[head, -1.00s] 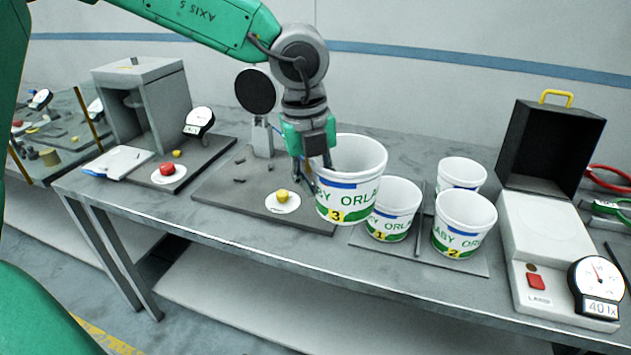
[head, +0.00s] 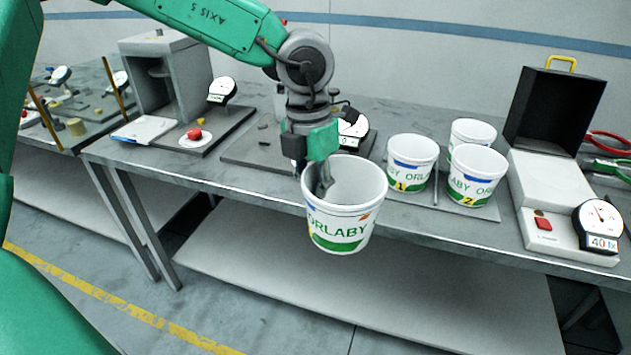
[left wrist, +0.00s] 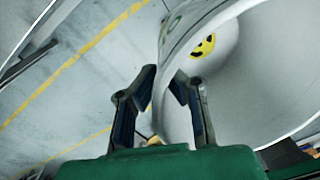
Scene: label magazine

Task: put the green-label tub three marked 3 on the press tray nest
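The white green-label tub (head: 338,235), which showed a yellow 3 in the earlier head frames, hangs in front of the table's front edge, slightly tilted. My left gripper (head: 320,182) is shut on its rim wall, one finger inside. In the left wrist view the fingers (left wrist: 166,88) straddle the wall of the tub (left wrist: 262,75), and a yellow mark shows on it. A dark base plate (head: 248,152) lies on the table behind my left gripper, partly hidden by my arm; I cannot tell whether it is the press tray nest. My right gripper is not in view.
Tub 1 (head: 412,160), tub 2 (head: 474,178) and a third tub (head: 471,131) stand on a plate to the right. A dial gauge (head: 352,128) is behind my gripper. A light box (head: 553,205) is far right, a grey press housing (head: 165,78) left.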

